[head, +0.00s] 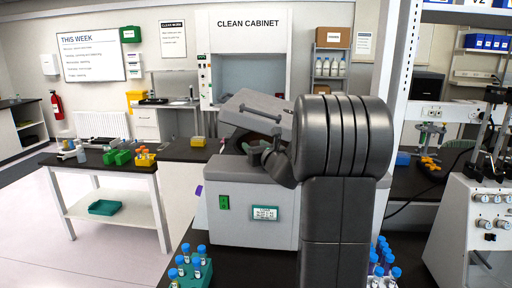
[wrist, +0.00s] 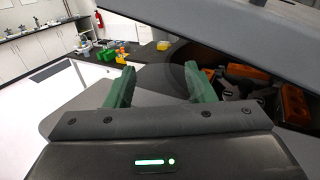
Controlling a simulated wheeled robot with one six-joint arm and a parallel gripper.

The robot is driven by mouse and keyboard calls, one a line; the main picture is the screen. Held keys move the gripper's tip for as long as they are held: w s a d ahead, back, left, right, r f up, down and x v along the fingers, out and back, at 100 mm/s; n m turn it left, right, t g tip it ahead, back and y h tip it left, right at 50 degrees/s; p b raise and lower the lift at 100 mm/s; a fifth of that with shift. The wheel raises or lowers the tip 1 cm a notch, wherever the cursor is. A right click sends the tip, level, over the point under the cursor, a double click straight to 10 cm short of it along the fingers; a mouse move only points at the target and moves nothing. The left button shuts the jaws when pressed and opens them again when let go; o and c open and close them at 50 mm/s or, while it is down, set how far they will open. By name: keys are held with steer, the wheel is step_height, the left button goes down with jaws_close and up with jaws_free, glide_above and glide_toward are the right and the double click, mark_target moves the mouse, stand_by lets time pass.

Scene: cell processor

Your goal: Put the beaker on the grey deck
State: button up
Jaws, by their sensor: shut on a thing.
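My gripper (head: 258,148) is over the open grey machine in the head view, mostly hidden behind my arm. In the wrist view its two green fingers (wrist: 158,88) stand apart, closed on a faint, see-through beaker (wrist: 158,82) whose edges are hard to make out. The grey deck (head: 232,170) is the machine's flat top, below and around my gripper. It also shows in the wrist view (wrist: 75,112), left of the fingers. I cannot tell whether the beaker touches the deck.
The machine's raised lid (head: 262,112) slants above my gripper and crosses the top of the wrist view. Right of the fingers is an open bowl with orange parts (wrist: 297,103). Blue-capped tubes in a green rack (head: 192,268) stand in front on the black bench.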

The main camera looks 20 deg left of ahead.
steer(key=shift+s, duration=0.1)
steer(key=shift+f, duration=0.1)
steer(key=o, duration=1.4)
steer(key=shift+r, duration=0.3)
steer(key=b+v, duration=0.2)
steer(key=v, duration=1)
steer(key=shift+f+b, duration=0.1)
steer(key=shift+b, duration=0.3)
steer(key=shift+a, duration=0.1)
